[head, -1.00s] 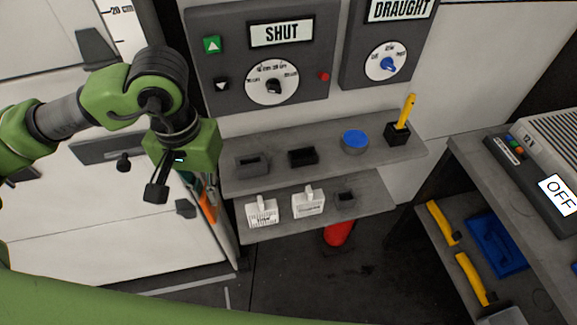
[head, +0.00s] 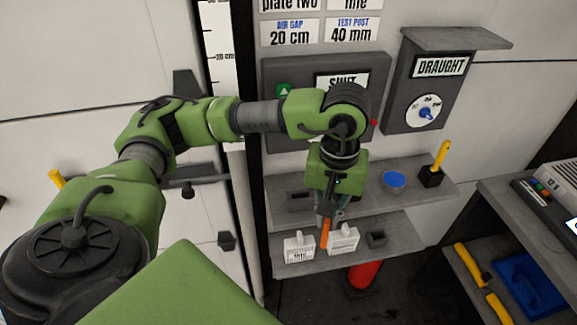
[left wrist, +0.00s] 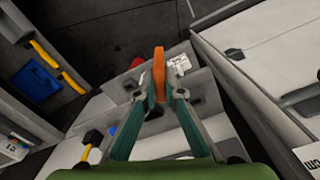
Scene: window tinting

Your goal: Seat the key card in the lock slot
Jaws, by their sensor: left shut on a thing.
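My left gripper (head: 329,214) hangs over the shelves, pointing down, with its teal fingers shut on a flat orange piece (head: 324,236). This piece may be the key card; no marking on it can be read. The left wrist view shows the orange piece (left wrist: 159,72) gripped between the fingertips (left wrist: 159,98), standing out past them. In the head view its lower end overlaps the gap between two white labelled blocks (head: 299,249) (head: 344,241) on the lower shelf; contact cannot be told. I cannot identify the lock slot for certain. My right gripper is not in view.
A small dark holder (head: 377,239) sits on the lower shelf (head: 400,226). A red cylinder (head: 364,274) stands below. A side bench is at right.

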